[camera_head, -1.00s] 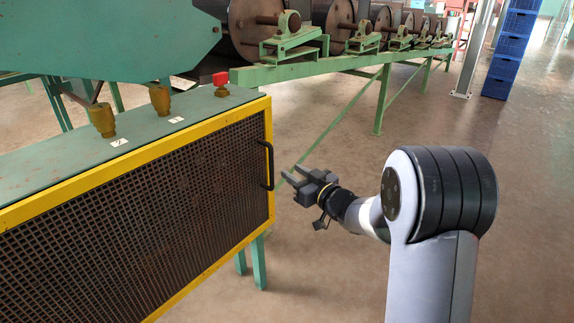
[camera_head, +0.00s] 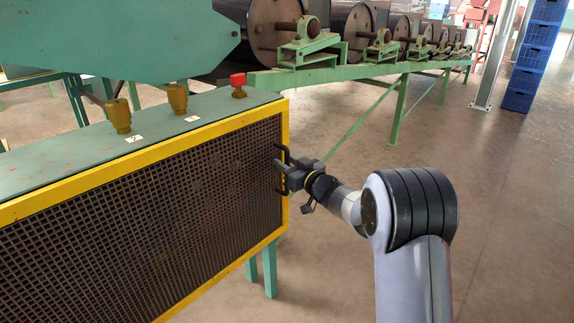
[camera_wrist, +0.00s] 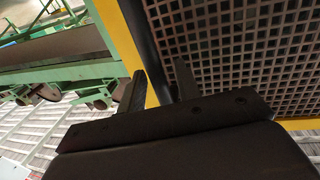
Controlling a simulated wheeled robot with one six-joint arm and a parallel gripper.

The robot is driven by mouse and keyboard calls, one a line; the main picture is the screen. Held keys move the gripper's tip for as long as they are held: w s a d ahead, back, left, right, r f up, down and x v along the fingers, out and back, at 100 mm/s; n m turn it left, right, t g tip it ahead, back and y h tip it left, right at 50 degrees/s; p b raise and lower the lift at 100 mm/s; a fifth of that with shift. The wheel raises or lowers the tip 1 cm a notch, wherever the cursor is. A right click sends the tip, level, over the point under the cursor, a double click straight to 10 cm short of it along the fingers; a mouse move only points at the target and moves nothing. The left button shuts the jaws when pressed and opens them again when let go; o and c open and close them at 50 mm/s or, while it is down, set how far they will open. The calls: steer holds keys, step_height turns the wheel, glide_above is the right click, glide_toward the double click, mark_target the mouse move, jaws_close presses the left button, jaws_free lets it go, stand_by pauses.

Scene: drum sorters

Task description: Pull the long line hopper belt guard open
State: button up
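The belt guard (camera_head: 150,205) is a brown mesh panel in a yellow frame on the front of a green housing, at the left in the head view. It looks shut against the housing. Its black handle (camera_head: 287,153) is an upright bar near the panel's right edge. My gripper (camera_head: 281,176) is at the handle with its fingers pointing at the panel. In the wrist view my gripper's fingers (camera_wrist: 158,88) are spread apart, and the dark handle bar (camera_wrist: 148,45) runs between them. I see no clear contact with the bar.
Two brass-coloured fittings (camera_head: 177,98) and a red knob (camera_head: 238,80) stand on the green housing top (camera_head: 75,145). A green frame (camera_head: 345,73) with drums stands behind. Blue crates (camera_head: 530,75) are stacked at the far right. The floor (camera_head: 510,200) right of the guard is clear.

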steer(key=shift+c, duration=0.4)
jaws_close()
